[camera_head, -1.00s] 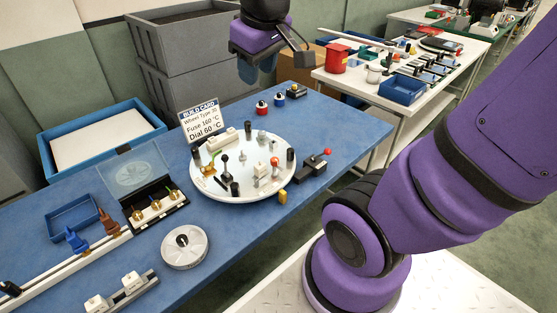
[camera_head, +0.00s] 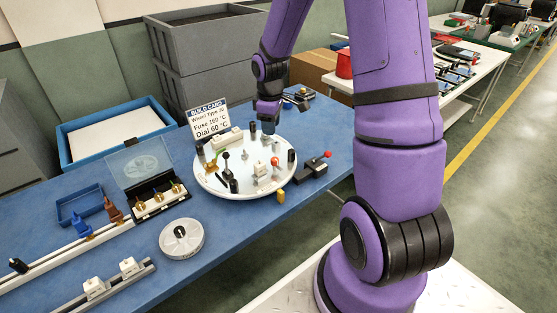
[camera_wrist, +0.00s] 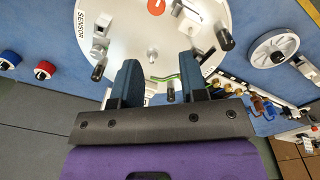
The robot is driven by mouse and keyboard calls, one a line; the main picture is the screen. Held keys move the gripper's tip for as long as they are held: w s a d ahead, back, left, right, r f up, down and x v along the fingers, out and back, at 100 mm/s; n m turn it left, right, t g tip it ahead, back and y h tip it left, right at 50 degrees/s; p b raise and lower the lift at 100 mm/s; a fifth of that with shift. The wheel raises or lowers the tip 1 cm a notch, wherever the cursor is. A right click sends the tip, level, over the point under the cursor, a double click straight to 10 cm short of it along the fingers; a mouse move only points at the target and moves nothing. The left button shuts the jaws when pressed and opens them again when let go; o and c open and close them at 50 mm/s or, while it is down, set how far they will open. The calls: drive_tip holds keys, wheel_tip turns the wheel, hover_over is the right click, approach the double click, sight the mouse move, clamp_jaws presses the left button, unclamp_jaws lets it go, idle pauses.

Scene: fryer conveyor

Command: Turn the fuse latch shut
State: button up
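The round white plate (camera_head: 240,187) lies on the blue table and carries several small fittings with black handles and a red knob (camera_head: 275,161). I cannot tell for sure which fitting is the fuse latch. My gripper (camera_head: 266,122) is over the back edge of the plate, pointing down. In the wrist view my gripper (camera_wrist: 161,70) is open, with its two blue fingers apart and nothing held. Beyond the fingertips are the plate (camera_wrist: 130,38), a small metal pin (camera_wrist: 152,53) and a black-tipped handle (camera_wrist: 98,72) to the left. A green strip shows between the fingers.
The build card (camera_head: 208,120) stands behind the plate and reads Fuse 160 °C, Dial 60 °C. A black lever fixture (camera_head: 313,166) is right of the plate. An open fuse box (camera_head: 157,199) and a grey reel (camera_head: 181,238) are to the left. The front right table edge is close.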

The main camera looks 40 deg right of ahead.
sight(274, 159)
drive_tip(key=f, duration=0.9)
drive_tip(key=d+f, duration=0.1)
drive_tip(key=f, duration=0.4)
drive_tip(key=c, duration=0.7)
